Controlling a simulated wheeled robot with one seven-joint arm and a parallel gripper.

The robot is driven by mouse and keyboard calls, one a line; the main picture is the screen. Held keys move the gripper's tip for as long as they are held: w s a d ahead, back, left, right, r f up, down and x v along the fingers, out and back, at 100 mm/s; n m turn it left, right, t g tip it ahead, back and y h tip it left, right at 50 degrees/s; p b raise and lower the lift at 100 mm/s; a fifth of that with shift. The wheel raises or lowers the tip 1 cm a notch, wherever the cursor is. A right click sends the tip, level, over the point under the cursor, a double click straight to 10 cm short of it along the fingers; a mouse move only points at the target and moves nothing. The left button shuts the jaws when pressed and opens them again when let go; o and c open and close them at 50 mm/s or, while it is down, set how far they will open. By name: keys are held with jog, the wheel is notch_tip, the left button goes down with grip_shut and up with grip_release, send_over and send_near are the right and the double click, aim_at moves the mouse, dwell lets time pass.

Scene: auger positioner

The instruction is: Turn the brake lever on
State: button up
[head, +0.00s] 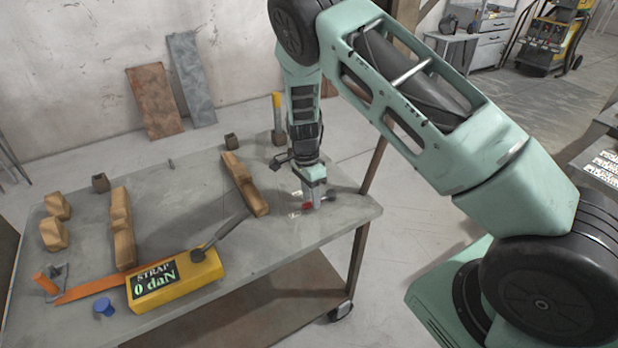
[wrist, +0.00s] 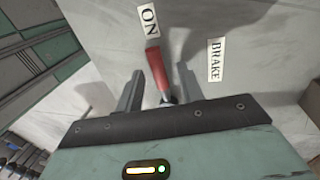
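The brake lever has a red handle and a metal base; in the wrist view its handle (wrist: 157,65) lies between my two fingers. The handle's tip points toward a white "ON" label (wrist: 149,21). A white "BRAKE" label (wrist: 215,60) is to the right of the lever. My gripper (wrist: 160,84) is open, with a finger on each side of the lever and a visible gap on both sides. In the head view my gripper (head: 312,203) is low over the right end of the table, with a bit of the red handle (head: 307,205) showing; the rest is hidden.
The grey table (head: 200,185) carries wooden blocks (head: 122,228), a yellow box (head: 178,282) reading "STRAP 0 daN" with a dark lever, an orange strap (head: 100,291) and a blue knob (head: 104,308). A yellow-topped post (head: 277,115) stands behind my gripper.

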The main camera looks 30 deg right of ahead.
jog(key=w+r, duration=0.3)
jog(key=r, duration=1.3)
jog(key=shift+w+r+b, duration=0.15)
jog(key=shift+r+b, duration=0.25)
jog(key=shift+b, duration=0.05)
